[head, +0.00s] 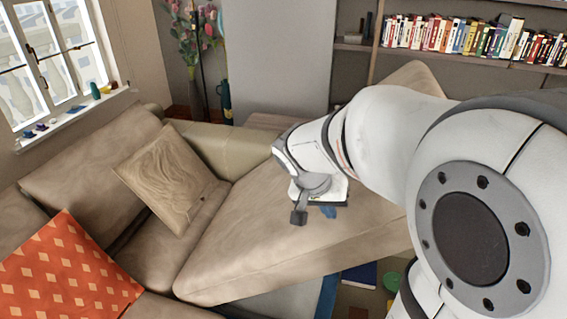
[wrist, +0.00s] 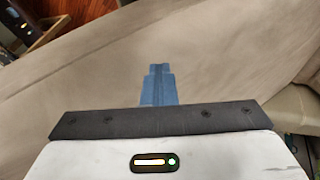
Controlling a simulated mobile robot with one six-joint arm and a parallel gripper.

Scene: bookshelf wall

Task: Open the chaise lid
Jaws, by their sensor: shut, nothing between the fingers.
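The chaise lid (head: 260,235) is the large beige cushioned panel in the middle of the head view. It looks tilted, with its right side raised and a far corner standing up behind my arm. Below its front edge a pale blue-grey surface (head: 290,299) with a blue edge shows. My gripper (head: 328,211) is at the lid's upper face, partly hidden by my wrist. In the wrist view the blue fingers (wrist: 158,84) are together and empty, with the beige lid fabric (wrist: 230,60) filling the background. I cannot tell whether they touch it.
A beige pillow (head: 170,180) and an orange patterned pillow (head: 68,272) lie on the sofa at left. A bookshelf (head: 450,60) stands behind at right. A vase of flowers (head: 197,100) stands at the back. A green item (head: 391,281) lies low beside the lid.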

